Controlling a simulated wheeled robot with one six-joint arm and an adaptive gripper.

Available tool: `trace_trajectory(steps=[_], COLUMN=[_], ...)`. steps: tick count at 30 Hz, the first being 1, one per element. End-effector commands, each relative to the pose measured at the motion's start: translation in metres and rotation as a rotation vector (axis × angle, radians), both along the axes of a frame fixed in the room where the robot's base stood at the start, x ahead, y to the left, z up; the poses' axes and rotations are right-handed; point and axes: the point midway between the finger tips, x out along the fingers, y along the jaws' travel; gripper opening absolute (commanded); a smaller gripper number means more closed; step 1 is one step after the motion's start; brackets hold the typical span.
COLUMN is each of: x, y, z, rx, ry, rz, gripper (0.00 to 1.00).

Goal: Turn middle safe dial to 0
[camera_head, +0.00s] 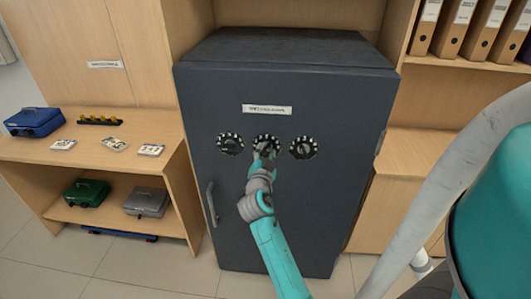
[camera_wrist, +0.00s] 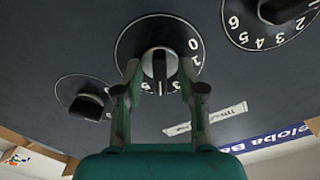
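The dark grey safe (camera_head: 285,195) stands in the middle of the head view, with three round black dials in a row. The middle dial (camera_head: 266,140) is partly hidden by my gripper (camera_head: 264,157). In the wrist view the middle dial (camera_wrist: 158,28) shows a grey and black knob (camera_wrist: 160,64) and a white number ring. A 0 shows at its upper right; some numbers are covered by the fingers. My gripper (camera_wrist: 160,76) is open, one finger on each side of the knob, with small gaps visible. Whether either finger touches it is unclear.
The left dial (camera_head: 230,144) and right dial (camera_head: 303,147) sit close on either side. A label (camera_head: 267,109) is above the dials and a door handle (camera_head: 211,203) at lower left. A wooden shelf with cash boxes (camera_head: 34,121) stands left; binders (camera_head: 460,28) stand upper right.

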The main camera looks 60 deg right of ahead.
Motion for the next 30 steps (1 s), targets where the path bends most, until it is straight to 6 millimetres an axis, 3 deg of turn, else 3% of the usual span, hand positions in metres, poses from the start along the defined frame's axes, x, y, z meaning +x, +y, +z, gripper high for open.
trace_trajectory(steps=[11,15,16,30], x=[0.0023,0.0022,0.0022,0.0019], y=[-0.0046,-0.0045,-0.0045,-0.0045], z=[-0.0006,-0.0005,-0.0005,-0.0005], rx=[0.0,0.0,0.0,-0.021], ry=[0.0,0.0,0.0,0.054], rz=[0.001,0.001,0.001,0.0], gripper=[0.4,0.05,0.0,0.0])
